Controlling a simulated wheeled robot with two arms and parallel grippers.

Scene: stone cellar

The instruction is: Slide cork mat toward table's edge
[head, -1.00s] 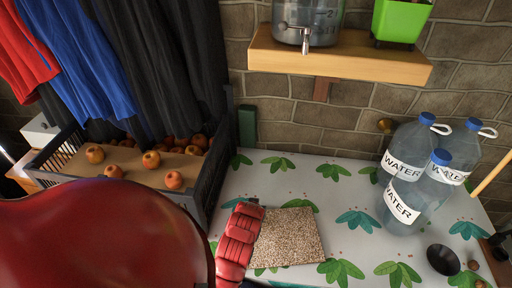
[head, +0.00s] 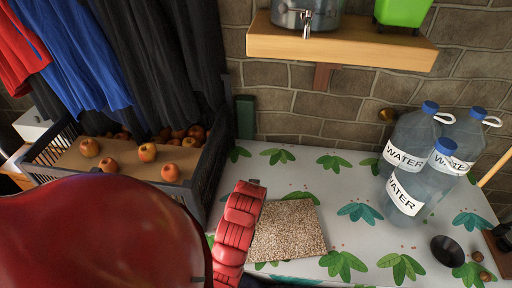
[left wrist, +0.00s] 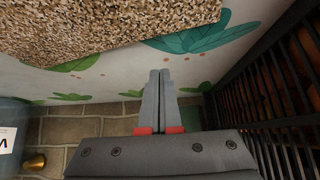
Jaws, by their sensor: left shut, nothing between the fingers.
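The square, speckled tan cork mat (head: 287,231) lies flat on the leaf-patterned table (head: 335,203) in the head view. In the left wrist view the mat (left wrist: 95,25) fills the upper left. My left gripper (left wrist: 160,72) is shut and empty, its grey fingertips just off the mat's edge. A gap shows between fingertips and mat in that view; I cannot tell their height above the table. In the head view the red segments of my left arm overlap the mat's left side and hide the fingers. My right gripper is not in view.
A dark crate of round fruit (head: 209,165) stands left of the mat, close to my left gripper. Several water bottles (head: 432,185) and a small black bowl (head: 447,251) stand at the right. A brick wall backs the table, with a wooden shelf (head: 340,50) above.

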